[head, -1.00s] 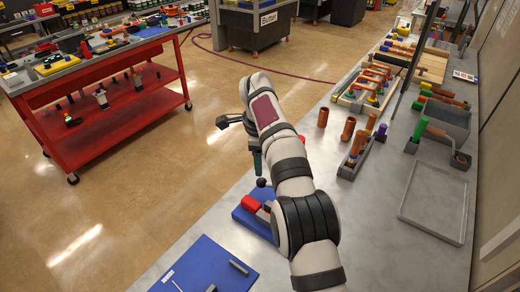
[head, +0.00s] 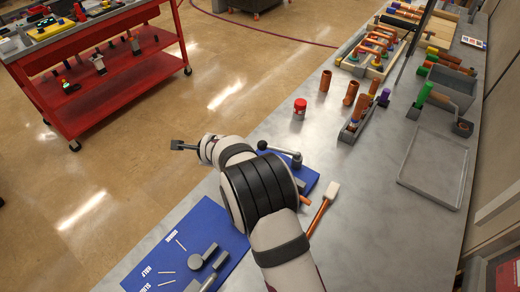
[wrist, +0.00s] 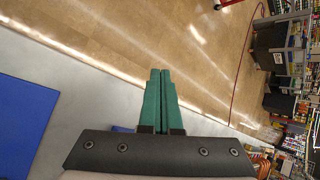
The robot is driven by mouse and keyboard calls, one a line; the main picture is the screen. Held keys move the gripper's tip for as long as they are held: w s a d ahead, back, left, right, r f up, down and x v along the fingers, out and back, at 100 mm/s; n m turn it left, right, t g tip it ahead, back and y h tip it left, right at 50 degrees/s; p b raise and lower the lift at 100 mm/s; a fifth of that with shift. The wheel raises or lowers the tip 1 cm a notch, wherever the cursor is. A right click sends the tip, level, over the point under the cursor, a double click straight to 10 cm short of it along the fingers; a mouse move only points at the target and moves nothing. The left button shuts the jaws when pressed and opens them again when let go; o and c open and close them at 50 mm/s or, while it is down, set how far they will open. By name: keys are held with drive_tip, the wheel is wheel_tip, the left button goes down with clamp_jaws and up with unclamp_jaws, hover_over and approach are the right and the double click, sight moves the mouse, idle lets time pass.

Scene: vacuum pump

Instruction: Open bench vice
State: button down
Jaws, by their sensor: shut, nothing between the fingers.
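The bench vice is mostly hidden behind my arm in the head view. Its blue base (head: 308,177) and a grey handle bar (head: 279,151) with dark ball ends show past the arm; its jaws are hidden, so their gap cannot be told. In the wrist view my gripper (wrist: 160,72) has its two green fingers side by side, shut and empty, over the bench edge with the floor beyond. No vice can be made out for sure in the wrist view.
A blue mat (head: 195,252) with grey tools lies at the front left of the bench. A grey tray (head: 434,170) is at right. Open floor lies left.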

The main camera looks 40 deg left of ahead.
drive_tip(key=d+f+t, duration=0.1)
drive_tip(key=d, duration=0.1)
drive_tip(key=s+d+f+m+t, duration=0.1)
drive_tip(key=d, duration=0.1)
drive_tip(key=s+d+f+m+t, duration=0.1)
drive_tip(key=d+t, duration=0.1)
drive_tip(key=d, duration=0.1)
drive_tip(key=shift+d, duration=0.1)
drive_tip(key=d+t, duration=0.1)
drive_tip(key=d, duration=0.1)
drive_tip(key=d+t, duration=0.1)
drive_tip(key=d+r, duration=0.1)
drive_tip(key=d, duration=0.1)
drive_tip(key=shift+s+d+t+h, duration=0.3)
drive_tip(key=shift+s+t, duration=0.05)
drive_tip(key=shift+t, duration=0.05)
drive_tip(key=s+d+r+n+t, duration=0.2)
drive_tip(key=d+r+t, duration=0.15)
drive_tip(key=d, duration=0.35)
approach(261, 149)
drive_tip(key=shift+g, duration=0.25)
drive_tip(key=x, duration=0.7)
drive_tip(key=shift+w+d+r, duration=0.1)
drive_tip(key=shift+d+r, duration=0.05)
drive_tip(key=shift+d, duration=0.05)
drive_tip(key=shift+w+a+m, duration=0.1)
drive_tip(key=shift+a+m, duration=0.05)
drive_tip(key=shift+m, duration=0.15)
